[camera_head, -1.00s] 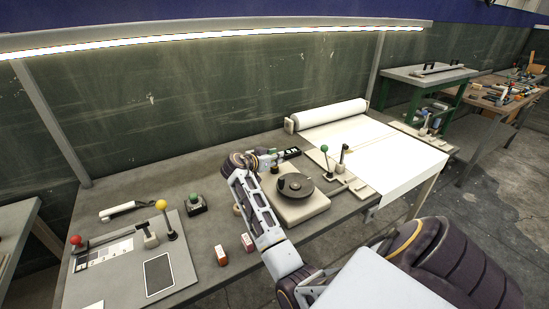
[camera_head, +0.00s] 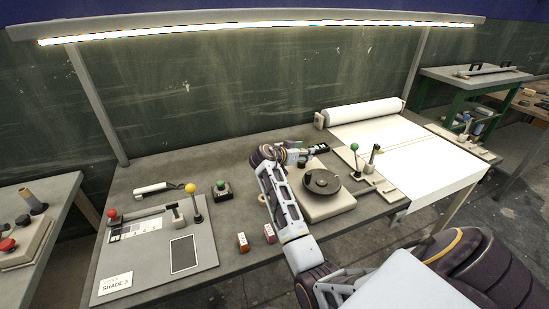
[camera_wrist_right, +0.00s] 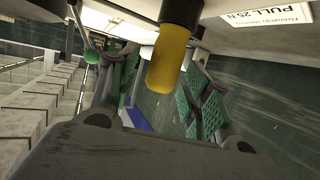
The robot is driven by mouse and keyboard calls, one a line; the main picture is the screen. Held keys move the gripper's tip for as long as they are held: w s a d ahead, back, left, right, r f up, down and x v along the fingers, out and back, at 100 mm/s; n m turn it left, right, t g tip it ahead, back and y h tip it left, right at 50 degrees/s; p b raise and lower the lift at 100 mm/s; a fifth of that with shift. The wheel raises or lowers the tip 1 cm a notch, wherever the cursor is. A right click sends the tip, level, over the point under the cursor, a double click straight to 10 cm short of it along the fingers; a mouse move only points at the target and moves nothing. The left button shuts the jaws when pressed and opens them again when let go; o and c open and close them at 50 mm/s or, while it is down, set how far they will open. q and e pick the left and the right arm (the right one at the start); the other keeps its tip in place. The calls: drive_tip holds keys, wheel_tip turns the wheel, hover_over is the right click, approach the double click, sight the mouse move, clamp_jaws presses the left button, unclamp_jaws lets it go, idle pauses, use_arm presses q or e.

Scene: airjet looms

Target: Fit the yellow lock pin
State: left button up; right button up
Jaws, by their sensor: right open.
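The yellow lock pin (camera_wrist_right: 168,58) shows in the right wrist view, where the picture is upside down. It has a rounded yellow end and a dark collar (camera_wrist_right: 182,12) at its base. It stands between the two green-padded fingers of my right gripper (camera_wrist_right: 160,97), which is open. I cannot tell whether a pad touches it. In the head view my right gripper (camera_head: 313,149) is low over the bench behind the round dark disc (camera_head: 322,182), and the pin is hidden there. My left gripper is not in view.
A green-knobbed lever (camera_head: 355,148) and a dark-knobbed lever (camera_head: 375,150) stand right of the disc. A white roll (camera_head: 362,113) lies behind them. A plate with a yellow-knobbed lever (camera_head: 191,188) is left. A label (camera_wrist_right: 265,18) reads "PULL 25 N". Bench space (camera_head: 240,172) behind my forearm looks clear.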

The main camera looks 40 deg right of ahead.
drive_tip(key=shift+r+p, duration=1)
drive_tip(key=shift+r, duration=0.3)
drive_tip(key=shift+r+p, duration=2.45)
drive_tip(key=shift+r, duration=0.8)
drive_tip(key=shift+s+f, duration=0.2)
drive_tip(key=s+a+r+m+g, duration=0.2)
drive_tip(key=s+a+g, duration=0.1)
drive_tip(key=s+a, duration=0.25)
drive_tip(key=a+f+n+t+b, duration=0.1)
drive_tip(key=a+b, duration=0.1)
drive_tip(key=a, duration=0.6)
drive_tip(key=w+a+f+n+t+b, duration=0.1)
drive_tip(key=a+f+t+b, duration=0.1)
drive_tip(key=a, duration=0.6)
drive_tip(key=shift+w+f+b, duration=0.15)
drive_tip(key=shift+w+b, duration=0.15)
drive_tip(key=shift+b, duration=0.15)
